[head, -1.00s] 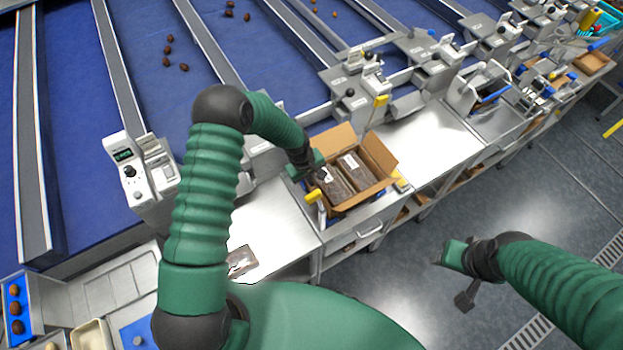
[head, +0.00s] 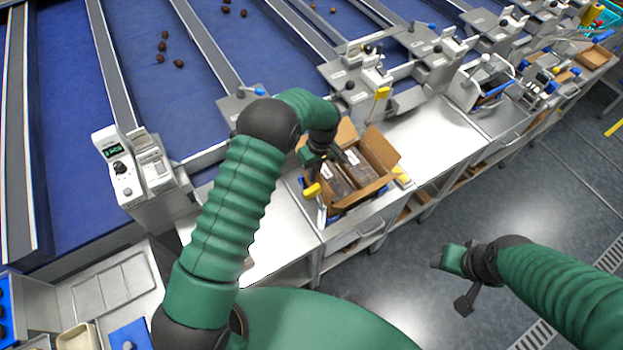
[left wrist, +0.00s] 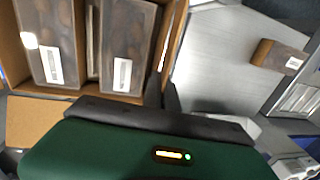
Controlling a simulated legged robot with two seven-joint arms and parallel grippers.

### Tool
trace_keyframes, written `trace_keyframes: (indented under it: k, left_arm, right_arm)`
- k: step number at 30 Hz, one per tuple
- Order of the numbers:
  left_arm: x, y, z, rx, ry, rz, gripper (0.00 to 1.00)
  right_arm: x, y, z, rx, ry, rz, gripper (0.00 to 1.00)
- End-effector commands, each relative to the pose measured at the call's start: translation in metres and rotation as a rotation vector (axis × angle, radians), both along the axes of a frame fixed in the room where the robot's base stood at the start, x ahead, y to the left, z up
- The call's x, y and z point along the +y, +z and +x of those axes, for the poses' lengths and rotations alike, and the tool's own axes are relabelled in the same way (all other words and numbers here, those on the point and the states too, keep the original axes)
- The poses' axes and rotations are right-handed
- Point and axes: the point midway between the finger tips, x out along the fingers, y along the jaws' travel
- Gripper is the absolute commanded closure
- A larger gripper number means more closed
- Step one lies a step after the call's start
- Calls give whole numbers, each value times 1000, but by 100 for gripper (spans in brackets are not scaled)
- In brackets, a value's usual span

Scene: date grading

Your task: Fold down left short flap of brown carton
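The brown carton (head: 374,192) stands open on the metal counter in the head view, with its back flap (head: 346,131) and right flap (head: 381,148) standing up. Two dark packs of dates with white labels lie inside; the left wrist view shows a pack (left wrist: 122,40) close up. My left gripper (head: 328,160) is over the carton's left end and hides part of it. In the left wrist view its dark fingers (left wrist: 161,88) are slightly apart near the carton wall. A brown flap (left wrist: 30,120) lies at lower left there. My right gripper (head: 452,272) hangs over the floor, far from the carton.
A yellow-tipped handle (head: 383,93) stands behind the carton, and another yellow part (head: 312,190) is at its left. A loose pack (left wrist: 280,56) lies on the counter. Bare counter (head: 435,140) is free to the right of the carton.

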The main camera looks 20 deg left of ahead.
Motion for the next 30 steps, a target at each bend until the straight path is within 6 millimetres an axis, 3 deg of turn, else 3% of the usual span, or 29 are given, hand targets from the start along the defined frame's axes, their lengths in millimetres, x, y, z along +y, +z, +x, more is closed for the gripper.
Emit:
trace_keyframes:
  k: [1, 3, 12, 30]
  left_arm:
    - [-3, -8, 4, 18, -4, 20, 100]
    - [-4, -8, 5, 58, -4, 51, 100]
    - [-7, -6, 9, 178, -3, 142, 100]
    - [-7, -2, 10, 215, -2, 170, 100]
  right_arm:
    - [0, -15, 0, 0, 0, 0, 45]
    - [0, -24, 0, 0, 0, 0, 45]
    - [0, -52, 0, 0, 0, 0, 45]
    - [0, -58, 0, 0, 0, 0, 45]
